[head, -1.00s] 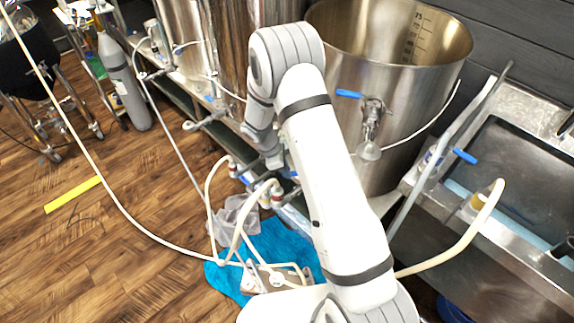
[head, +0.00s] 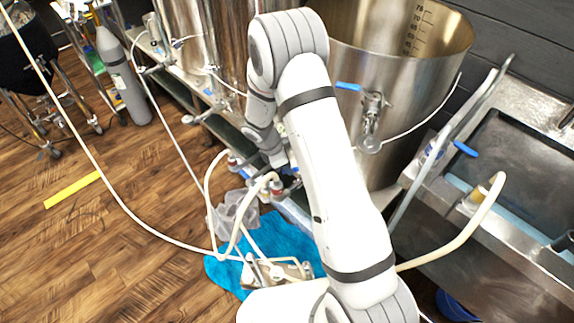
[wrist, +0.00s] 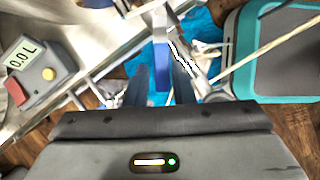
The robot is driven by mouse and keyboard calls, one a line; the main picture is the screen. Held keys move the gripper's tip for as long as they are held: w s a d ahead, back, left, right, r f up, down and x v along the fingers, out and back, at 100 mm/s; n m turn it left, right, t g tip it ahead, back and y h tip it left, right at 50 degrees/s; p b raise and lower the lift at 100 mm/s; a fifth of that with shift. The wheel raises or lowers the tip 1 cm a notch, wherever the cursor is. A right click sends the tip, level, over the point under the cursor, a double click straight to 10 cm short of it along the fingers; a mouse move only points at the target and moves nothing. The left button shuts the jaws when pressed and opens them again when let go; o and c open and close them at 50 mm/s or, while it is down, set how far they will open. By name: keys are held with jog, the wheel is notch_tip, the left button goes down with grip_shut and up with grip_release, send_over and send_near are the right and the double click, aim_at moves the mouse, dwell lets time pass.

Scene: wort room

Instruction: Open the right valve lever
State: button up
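In the wrist view a blue valve lever (wrist: 162,78) runs between the two fingers of my gripper (wrist: 165,82). The fingers are apart, one on each side of the lever, with some space visible between them. I cannot tell whether either finger touches it. In the head view my gripper (head: 284,172) is low beside the hose fittings at the stand's front edge, partly hidden by my arm. A blue lever (head: 348,87) on the large steel kettle's valve (head: 372,112) points left, apart from my gripper.
Cream hoses (head: 212,195) loop up to the fittings from a pump on a blue cloth (head: 270,238). A steel sink (head: 520,165) stands right, with another blue lever (head: 465,149). The wrist view shows a 0.0 L display box (wrist: 28,75).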

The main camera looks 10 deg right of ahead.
jog(key=o, duration=0.3)
jog(key=shift+s, duration=0.1)
jog(key=shift+a, duration=0.1)
jog(key=v, duration=0.7)
jog(key=shift+a+r, duration=0.1)
jog(key=shift+r, duration=0.25)
jog(key=shift+c, duration=0.3)
